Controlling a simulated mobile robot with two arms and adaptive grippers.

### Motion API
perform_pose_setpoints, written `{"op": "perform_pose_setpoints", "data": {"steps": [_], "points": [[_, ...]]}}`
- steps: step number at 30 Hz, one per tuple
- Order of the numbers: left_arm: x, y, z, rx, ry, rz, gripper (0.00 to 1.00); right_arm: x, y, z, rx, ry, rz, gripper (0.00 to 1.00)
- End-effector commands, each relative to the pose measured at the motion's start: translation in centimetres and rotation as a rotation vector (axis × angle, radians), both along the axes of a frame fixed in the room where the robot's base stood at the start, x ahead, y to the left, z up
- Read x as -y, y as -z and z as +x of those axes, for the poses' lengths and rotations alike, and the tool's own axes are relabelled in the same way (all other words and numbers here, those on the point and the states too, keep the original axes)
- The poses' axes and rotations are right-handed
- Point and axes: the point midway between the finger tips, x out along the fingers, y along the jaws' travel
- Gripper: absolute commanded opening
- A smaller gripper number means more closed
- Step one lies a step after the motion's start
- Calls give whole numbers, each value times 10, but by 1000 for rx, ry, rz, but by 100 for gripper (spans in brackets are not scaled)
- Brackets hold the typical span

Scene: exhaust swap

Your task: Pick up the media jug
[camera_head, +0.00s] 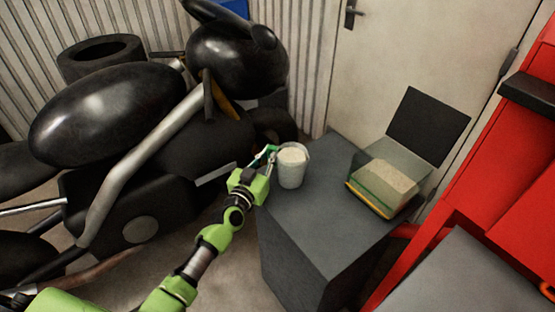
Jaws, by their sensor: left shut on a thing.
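The media jug (291,170) is a light grey-white cup-shaped container, filled near its rim with pale beige material. It stands upright at the left edge of a dark grey cabinet top. My left gripper (272,157) reaches it from the left and is shut on its left side, near the rim. The fingertips are small and partly hidden against the jug. Whether the jug's base touches the cabinet top is hard to tell. My right gripper is not in view.
A black motorcycle (150,150) fills the left. Red cabinets (500,180) stand right, with a pale door (420,50) behind.

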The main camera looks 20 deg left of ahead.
Motion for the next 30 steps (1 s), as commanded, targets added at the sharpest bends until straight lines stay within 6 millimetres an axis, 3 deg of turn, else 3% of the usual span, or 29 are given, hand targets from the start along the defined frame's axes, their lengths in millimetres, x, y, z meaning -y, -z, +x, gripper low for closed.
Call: {"op": "perform_pose_setpoints", "data": {"steps": [10,19,30], "points": [[0,-12,1,6,-2,-4,0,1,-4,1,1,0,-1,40],[0,-35,1,7,-3,-5,0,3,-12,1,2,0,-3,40],[-2,-67,-26,8,-1,-4,0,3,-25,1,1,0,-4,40]]}}
